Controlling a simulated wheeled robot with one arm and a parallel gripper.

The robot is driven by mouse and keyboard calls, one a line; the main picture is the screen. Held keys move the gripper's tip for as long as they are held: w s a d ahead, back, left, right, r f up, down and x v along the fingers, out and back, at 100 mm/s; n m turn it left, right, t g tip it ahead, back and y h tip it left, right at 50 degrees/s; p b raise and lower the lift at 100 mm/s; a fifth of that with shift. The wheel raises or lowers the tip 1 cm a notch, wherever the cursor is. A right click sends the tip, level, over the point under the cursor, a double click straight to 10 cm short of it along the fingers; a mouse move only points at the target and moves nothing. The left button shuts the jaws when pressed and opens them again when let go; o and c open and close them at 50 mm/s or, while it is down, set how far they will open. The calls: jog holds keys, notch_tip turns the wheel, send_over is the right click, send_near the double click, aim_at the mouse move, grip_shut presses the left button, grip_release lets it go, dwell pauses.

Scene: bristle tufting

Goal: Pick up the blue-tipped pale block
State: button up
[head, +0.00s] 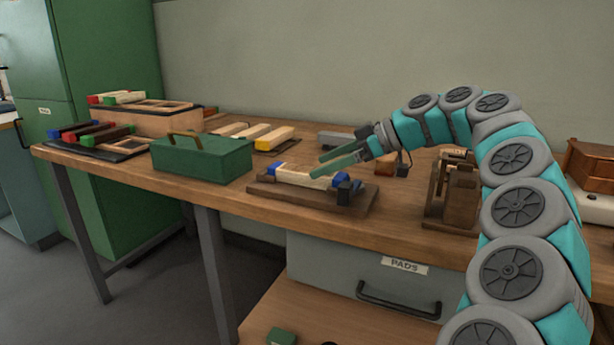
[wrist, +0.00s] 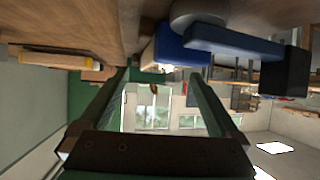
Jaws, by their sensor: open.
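The blue-tipped pale block (head: 303,178) lies on a low wooden board (head: 262,192) at the front middle of the bench. In the wrist view my gripper (wrist: 161,74) has a clear gap between the fingers. A blue and pale piece (wrist: 178,50), likely the block, shows just beyond the fingertips. I cannot tell whether a finger touches it.
A green lidded box (head: 203,160) with a handle stands left of the board. Pale and yellow blocks (head: 265,136) lie behind it. Trays of coloured-tipped blocks (head: 95,135) are at the far left. A wooden fixture (head: 455,190) stands to the right, near my arm.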

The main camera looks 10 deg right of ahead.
aim_at(308, 170)
jog(key=x, duration=0.3)
jog(key=shift+w+a, duration=0.15)
grip_shut()
dwell(0.7)
